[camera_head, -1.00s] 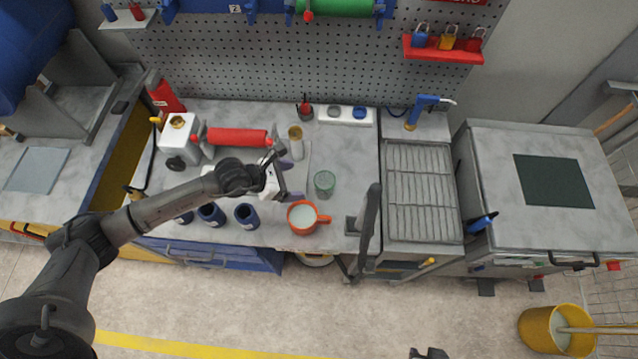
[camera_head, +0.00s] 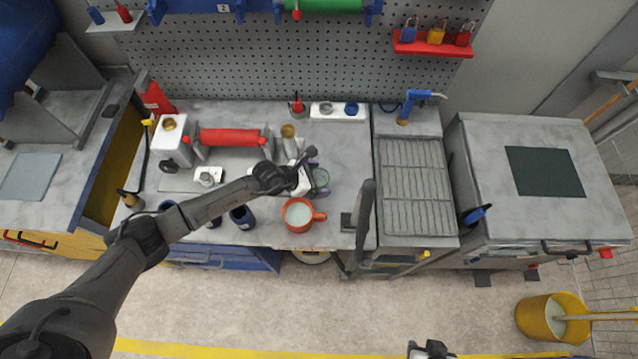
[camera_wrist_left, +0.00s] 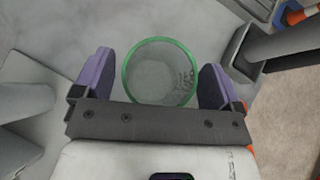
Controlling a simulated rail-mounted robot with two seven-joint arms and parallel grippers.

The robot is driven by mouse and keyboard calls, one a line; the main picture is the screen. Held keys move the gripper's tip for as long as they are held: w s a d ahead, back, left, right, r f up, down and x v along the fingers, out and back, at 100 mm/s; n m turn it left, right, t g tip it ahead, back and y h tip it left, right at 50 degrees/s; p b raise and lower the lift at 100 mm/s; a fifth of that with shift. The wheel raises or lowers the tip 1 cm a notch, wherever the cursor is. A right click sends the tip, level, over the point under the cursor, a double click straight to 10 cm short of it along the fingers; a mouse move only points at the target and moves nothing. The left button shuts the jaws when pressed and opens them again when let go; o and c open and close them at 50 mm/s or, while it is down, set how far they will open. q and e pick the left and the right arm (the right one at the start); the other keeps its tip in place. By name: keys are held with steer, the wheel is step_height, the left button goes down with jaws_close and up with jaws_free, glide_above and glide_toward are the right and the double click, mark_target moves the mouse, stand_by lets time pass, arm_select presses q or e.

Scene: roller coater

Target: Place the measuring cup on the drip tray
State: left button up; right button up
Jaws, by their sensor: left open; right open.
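The measuring cup is a clear cup with a green rim and printed marks (camera_wrist_left: 160,72); in the head view (camera_head: 321,178) it stands on the grey bench, partly hidden by my left gripper. My left gripper (camera_head: 313,173) is open. In the left wrist view its purple fingers (camera_wrist_left: 157,85) are on either side of the cup, with a gap at each side visible. The drip tray (camera_head: 412,187) is the ribbed metal grid right of the bench, with nothing on it. My right gripper (camera_head: 431,350) shows only in part at the bottom edge of the head view.
An orange mug (camera_head: 299,214) with pale contents stands just in front of the cup. A dark upright bar (camera_head: 364,220) rises between bench and tray. Dark blue jars (camera_head: 242,217), a red roller (camera_head: 232,137) and a blue-handled tap (camera_head: 414,100) stand nearby.

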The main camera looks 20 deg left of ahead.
arm_select(q)
steer(key=shift+w+d+f, duration=0.15)
steer(key=shift+w+f, duration=0.05)
